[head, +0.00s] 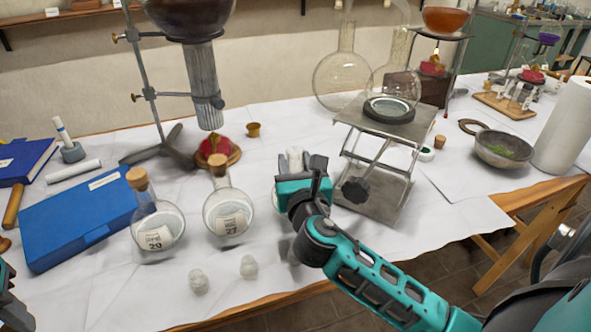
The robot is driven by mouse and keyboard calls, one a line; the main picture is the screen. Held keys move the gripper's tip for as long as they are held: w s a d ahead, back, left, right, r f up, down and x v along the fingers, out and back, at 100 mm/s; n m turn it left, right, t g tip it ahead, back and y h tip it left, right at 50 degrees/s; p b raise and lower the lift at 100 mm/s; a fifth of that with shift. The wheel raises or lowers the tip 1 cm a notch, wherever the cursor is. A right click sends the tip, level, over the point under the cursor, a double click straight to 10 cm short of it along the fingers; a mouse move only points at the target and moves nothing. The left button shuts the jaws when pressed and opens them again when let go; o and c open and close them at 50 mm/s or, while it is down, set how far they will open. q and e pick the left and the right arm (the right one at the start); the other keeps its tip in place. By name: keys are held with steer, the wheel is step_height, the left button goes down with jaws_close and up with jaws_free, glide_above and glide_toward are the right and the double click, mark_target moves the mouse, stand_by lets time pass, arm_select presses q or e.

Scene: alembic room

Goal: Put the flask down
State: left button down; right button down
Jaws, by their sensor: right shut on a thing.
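My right gripper (296,165) reaches over the table just left of the lab jack. It is shut on a pale thing that I take for the flask; the gripper and wrist hide most of it, and I cannot tell whether it touches the table. Two round corked glass flasks stand to its left: one labelled 27 (229,212) close by, and one labelled 20 (157,228) farther left. A dark part of my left gripper (10,303) shows at the lower left edge; its fingers cannot be made out.
The metal lab jack (382,132) bears a dark ring (389,110) and clear glassware. A blue case (80,218), a retort stand (152,95) and a red burner-like object (216,148) stand left. Two small glass stoppers (249,267) (198,282) lie near the front edge.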

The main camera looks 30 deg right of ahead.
mark_target(9, 331)
steer(key=shift+f, duration=0.1)
steer(key=c, duration=0.6)
jaws_free()
steer(key=shift+s+a, duration=0.1)
steer(key=shift+s, duration=0.2)
arm_select(q)
steer(key=shift+r, duration=0.15)
arm_select(e)
steer(key=v, duration=1.1)
steer(key=shift+s+a, duration=0.1)
steer(key=shift+s, duration=0.1)
arm_select(q)
steer(key=shift+r+p, duration=0.15)
steer(key=shift+p, duration=0.15)
steer(key=shift+r+p, duration=1)
steer(key=shift+r, duration=0.9)
arm_select(e)
steer(key=shift+r, duration=1.2)
